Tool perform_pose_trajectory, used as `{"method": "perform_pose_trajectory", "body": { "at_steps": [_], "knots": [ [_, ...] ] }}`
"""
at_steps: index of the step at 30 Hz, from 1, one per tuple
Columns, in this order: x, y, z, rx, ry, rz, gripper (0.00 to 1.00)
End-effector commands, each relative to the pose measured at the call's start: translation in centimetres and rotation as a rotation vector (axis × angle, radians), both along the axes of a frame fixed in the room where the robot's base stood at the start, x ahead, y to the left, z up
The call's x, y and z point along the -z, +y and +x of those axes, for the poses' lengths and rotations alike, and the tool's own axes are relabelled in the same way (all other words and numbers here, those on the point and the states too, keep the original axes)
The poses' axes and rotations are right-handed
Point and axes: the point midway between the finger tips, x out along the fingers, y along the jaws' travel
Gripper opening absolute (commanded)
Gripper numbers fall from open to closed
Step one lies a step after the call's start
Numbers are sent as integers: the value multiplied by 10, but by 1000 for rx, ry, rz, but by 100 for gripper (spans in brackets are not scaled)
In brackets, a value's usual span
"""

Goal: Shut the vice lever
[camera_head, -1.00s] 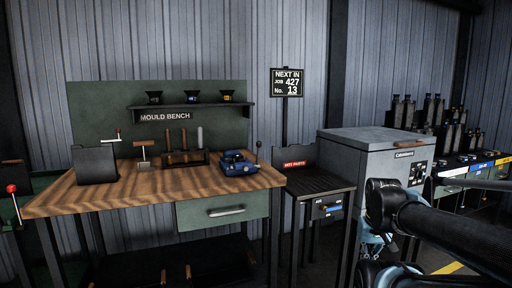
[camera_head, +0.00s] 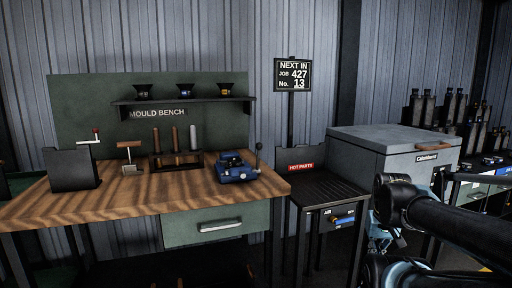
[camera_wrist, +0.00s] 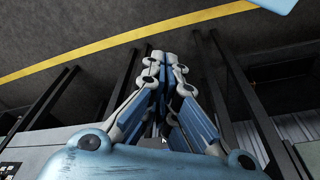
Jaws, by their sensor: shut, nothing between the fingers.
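A blue vice (camera_head: 235,168) sits near the right end of the wooden mould bench (camera_head: 120,205) in the head view. Its dark lever (camera_head: 257,160) with a round knob stands roughly upright at the vice's right side. My gripper shows in the wrist view (camera_wrist: 166,58), its blue and grey fingers together and empty, above the dark floor. In the head view my arm is at the lower right, well to the right of the vice and apart from it.
A dark hot parts table (camera_head: 325,188) stands right of the bench, with a grey cabinet (camera_head: 390,143) beyond it. On the bench are a dark box (camera_head: 70,170), a wooden-handled tool (camera_head: 129,158) and a rack of rods (camera_head: 175,158). The bench front is clear.

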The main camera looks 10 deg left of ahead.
Motion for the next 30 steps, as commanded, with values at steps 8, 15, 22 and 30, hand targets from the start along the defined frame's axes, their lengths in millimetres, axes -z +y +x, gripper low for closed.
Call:
{"method": "perform_pose_trajectory", "body": {
  "at_steps": [8,15,22,30],
  "knots": [
    [-8,1,-7,-5,-10,0,0],
    [-63,18,29,-75,7,-2,0],
    [-144,57,86,-185,37,-10,0],
    [-225,125,150,-313,71,-25,0]
  ]
}}
